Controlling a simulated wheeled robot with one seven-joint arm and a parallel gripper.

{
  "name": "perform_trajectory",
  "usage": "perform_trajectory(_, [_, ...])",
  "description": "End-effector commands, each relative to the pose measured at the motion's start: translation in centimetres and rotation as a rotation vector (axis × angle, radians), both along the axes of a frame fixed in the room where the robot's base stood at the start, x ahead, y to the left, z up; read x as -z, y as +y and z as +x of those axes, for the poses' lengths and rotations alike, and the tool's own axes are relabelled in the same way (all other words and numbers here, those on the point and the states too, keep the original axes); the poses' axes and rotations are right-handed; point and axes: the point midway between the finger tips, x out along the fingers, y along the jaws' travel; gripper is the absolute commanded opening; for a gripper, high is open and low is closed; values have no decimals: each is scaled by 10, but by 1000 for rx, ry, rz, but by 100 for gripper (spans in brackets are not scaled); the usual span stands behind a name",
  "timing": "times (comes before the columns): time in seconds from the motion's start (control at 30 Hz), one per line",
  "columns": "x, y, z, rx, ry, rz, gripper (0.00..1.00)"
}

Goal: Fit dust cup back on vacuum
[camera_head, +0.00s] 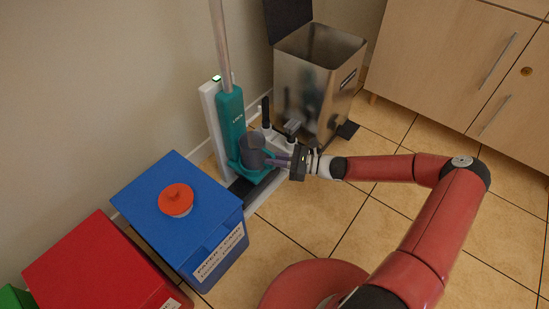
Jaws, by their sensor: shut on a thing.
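The teal upright vacuum (232,122) stands against the wall at the upper middle of the head view, on a white dock. A dark grey dust cup (251,153) is at the vacuum's lower front, just above its teal base. My gripper (285,160) reaches in from the right and is shut on the cup's purplish handle side. The cup looks roughly upright. I cannot tell whether it touches the vacuum body or is seated there. The fingertips are small and partly merge with the cup.
An open metal bin (318,80) with a raised lid stands behind my gripper. Wooden cabinets (465,65) are at the right. Tiled floor is clear below my arm.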

Motion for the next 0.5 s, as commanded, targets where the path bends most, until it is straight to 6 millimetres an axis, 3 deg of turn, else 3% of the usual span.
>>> perform_trajectory(0.17, [0, 0, 0, 0, 0, 1, 0])
perform_trajectory(0.2, [0, 0, 0, 0, 0, 1, 17])
perform_trajectory(0.33, [0, 0, 0, 0, 0, 0, 34])
perform_trajectory(0.5, [0, 0, 0, 0, 0, 0, 37])
